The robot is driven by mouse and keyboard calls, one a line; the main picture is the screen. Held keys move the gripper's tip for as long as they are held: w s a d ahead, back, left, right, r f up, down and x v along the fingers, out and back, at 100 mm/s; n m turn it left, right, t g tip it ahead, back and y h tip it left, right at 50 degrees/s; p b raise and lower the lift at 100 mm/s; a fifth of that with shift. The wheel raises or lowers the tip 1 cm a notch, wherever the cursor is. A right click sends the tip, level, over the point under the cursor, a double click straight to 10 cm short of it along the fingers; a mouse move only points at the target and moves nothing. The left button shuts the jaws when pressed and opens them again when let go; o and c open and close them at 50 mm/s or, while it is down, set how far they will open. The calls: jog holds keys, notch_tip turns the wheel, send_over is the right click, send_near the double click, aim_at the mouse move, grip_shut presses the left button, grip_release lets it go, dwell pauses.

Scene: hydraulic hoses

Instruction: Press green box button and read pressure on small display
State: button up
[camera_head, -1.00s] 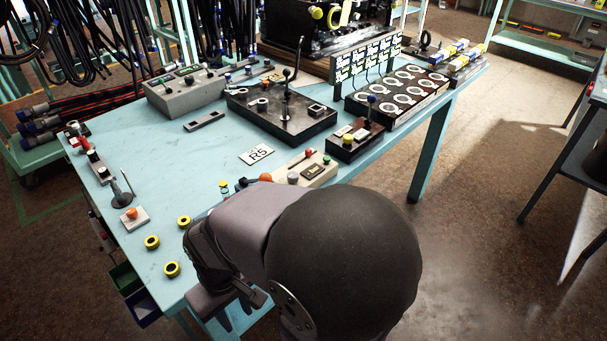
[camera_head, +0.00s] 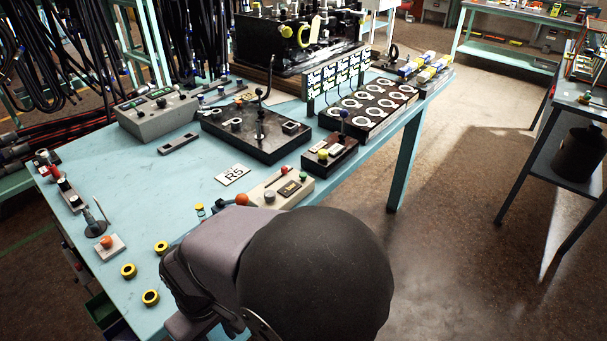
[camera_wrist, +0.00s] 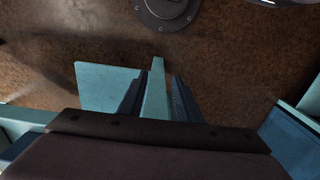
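A small beige box (camera_head: 268,194) sits at the table's near edge in the head view, just beyond my arm. It carries a green button (camera_head: 303,175), an orange-red knob (camera_head: 285,170), a grey round button (camera_head: 269,197) and a small dark-framed display (camera_head: 290,188). The display's reading is too small to make out. My gripper (camera_head: 208,326) is at the bottom of the head view, left of and nearer than the box, and partly cut off. The wrist view shows floor and teal frame parts, no box.
A grey control box (camera_head: 158,115) with green parts stands at the back left. A black lever box (camera_head: 255,140), a dark button box (camera_head: 330,155) and an R5 card (camera_head: 233,175) lie on the teal table (camera_head: 150,190). Yellow rings (camera_head: 150,297) lie near the left edge.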

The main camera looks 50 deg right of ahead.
grip_shut()
dwell(1.5)
